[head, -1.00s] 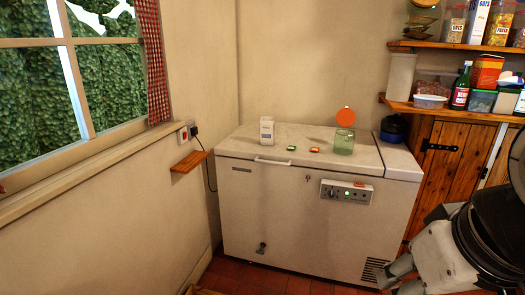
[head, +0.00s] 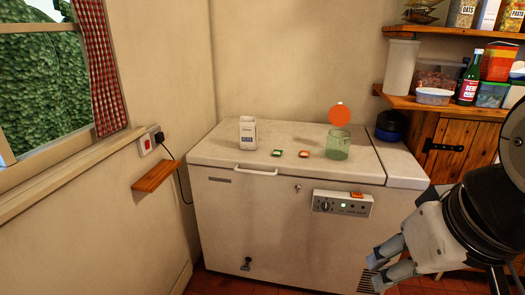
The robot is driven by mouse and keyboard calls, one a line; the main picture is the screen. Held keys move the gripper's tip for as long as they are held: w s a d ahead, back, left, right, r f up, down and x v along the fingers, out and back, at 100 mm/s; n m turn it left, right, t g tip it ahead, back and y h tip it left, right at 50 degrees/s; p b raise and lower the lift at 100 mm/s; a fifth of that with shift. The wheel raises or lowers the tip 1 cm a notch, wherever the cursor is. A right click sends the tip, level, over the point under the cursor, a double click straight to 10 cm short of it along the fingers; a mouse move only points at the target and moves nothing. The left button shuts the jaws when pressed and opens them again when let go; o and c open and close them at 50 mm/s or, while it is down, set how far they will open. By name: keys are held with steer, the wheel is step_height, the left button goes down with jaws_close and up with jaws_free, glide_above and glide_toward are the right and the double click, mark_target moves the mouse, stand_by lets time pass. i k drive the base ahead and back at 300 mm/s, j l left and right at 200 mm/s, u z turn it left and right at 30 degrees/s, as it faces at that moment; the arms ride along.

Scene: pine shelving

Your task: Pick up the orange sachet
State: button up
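A small orange sachet (head: 304,154) lies flat on the lid of the white chest freezer (head: 225,150), between a green sachet (head: 277,153) and a green glass jar (head: 338,146). Another small orange item (head: 357,195) sits at the top edge of the freezer's control panel; I cannot tell what it is. My gripper (head: 377,266) is at the lower right, in front of the freezer and below its lid. Its two grey fingers are apart with nothing seen between them. It is well away from the sachets.
A white carton (head: 248,133) stands left of the sachets. The jar's round orange lid (head: 340,114) stands upright above it. A dark blue pot (head: 390,126) is at the freezer's back right. Pine shelves (head: 450,106) with food containers are on the right. A small wooden ledge (head: 156,176) juts from the left wall.

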mark_target(306, 153)
steer(key=i+j, duration=0.15)
steer(key=i, duration=0.6)
steer(key=i+j, duration=0.2)
steer(key=i, duration=0.5)
steer(key=i+j, duration=0.15)
steer(key=i, duration=0.6)
